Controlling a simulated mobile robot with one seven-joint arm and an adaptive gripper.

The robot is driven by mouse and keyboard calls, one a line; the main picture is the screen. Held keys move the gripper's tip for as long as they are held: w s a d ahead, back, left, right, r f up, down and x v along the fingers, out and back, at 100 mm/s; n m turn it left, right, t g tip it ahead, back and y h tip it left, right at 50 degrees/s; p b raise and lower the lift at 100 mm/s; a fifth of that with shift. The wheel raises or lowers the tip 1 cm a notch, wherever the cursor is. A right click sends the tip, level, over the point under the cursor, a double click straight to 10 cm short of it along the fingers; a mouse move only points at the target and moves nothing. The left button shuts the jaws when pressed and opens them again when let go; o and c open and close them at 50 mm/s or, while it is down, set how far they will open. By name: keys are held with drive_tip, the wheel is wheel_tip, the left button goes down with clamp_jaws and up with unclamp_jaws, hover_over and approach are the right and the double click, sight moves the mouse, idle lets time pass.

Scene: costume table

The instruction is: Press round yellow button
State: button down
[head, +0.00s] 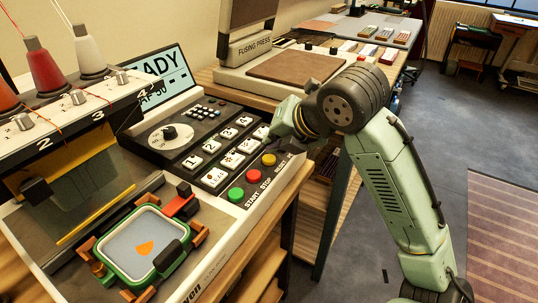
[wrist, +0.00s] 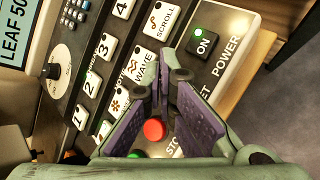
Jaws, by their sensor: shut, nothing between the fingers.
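The round yellow button (head: 269,159) sits on the lower right part of the machine's control panel (head: 215,115) in the head view, up and to the right of the round red button (head: 252,174). My gripper (head: 276,134) is over the panel's right end, just beyond the yellow button in that view. In the wrist view my gripper (wrist: 172,72) is shut and empty, its fingers pointing at the panel near the WAVE key. The red button (wrist: 153,130) shows beside the fingers there. The yellow button is not visible in the wrist view, apparently hidden by the fingers.
A green button (head: 236,194) lies below the red one. The embroidery hoop (head: 145,245) and thread spools (head: 45,72) stand left. A fusing press (head: 295,65) stands behind. Open floor is at right.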

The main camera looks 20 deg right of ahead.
sight(273, 157)
drive_tip(key=shift+r+p, duration=1.8)
drive_tip(key=shift+r, duration=0.7)
